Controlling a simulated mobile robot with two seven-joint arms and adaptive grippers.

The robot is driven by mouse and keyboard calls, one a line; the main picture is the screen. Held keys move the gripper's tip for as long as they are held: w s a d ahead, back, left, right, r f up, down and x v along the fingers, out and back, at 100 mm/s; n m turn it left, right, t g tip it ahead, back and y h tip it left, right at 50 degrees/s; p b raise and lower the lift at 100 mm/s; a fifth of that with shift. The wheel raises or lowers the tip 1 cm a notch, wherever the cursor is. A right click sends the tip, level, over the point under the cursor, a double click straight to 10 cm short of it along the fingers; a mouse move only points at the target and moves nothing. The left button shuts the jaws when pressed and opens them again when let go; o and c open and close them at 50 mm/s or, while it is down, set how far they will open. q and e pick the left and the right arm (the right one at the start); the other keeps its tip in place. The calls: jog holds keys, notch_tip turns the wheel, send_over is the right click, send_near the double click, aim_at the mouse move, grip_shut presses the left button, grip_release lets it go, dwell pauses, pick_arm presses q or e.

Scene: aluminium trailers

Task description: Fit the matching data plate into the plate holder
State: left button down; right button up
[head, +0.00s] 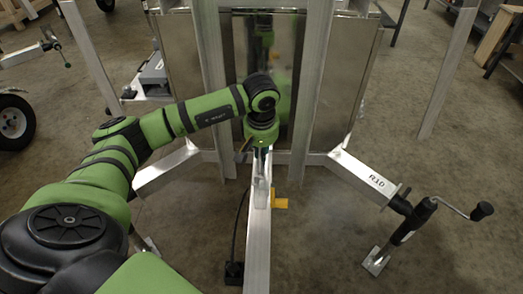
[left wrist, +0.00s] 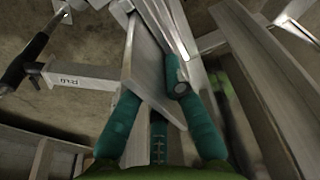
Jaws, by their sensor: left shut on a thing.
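No marking can be read on the visible face of the plate. In the head view the plate is mostly hidden by the gripper and hard to tell from the beam. I cannot clearly make out the plate holder in either view. My right gripper is not in view.
A side beam marked R10 (head: 365,178) ends at a black crank jack (head: 415,222) on the right. Upright metal panels (head: 350,75) and posts stand behind the gripper. A yellow block (head: 280,203) sits beside the central beam.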

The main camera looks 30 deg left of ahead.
pick_arm(q)
jog(key=shift+f, duration=0.3)
jog(key=c, duration=1.3)
grip_release()
jog(key=shift+o, duration=0.2)
notch_tip(320, 180, up, 12)
jog(key=s+d, duration=0.1)
jog(key=shift+s, duration=0.25)
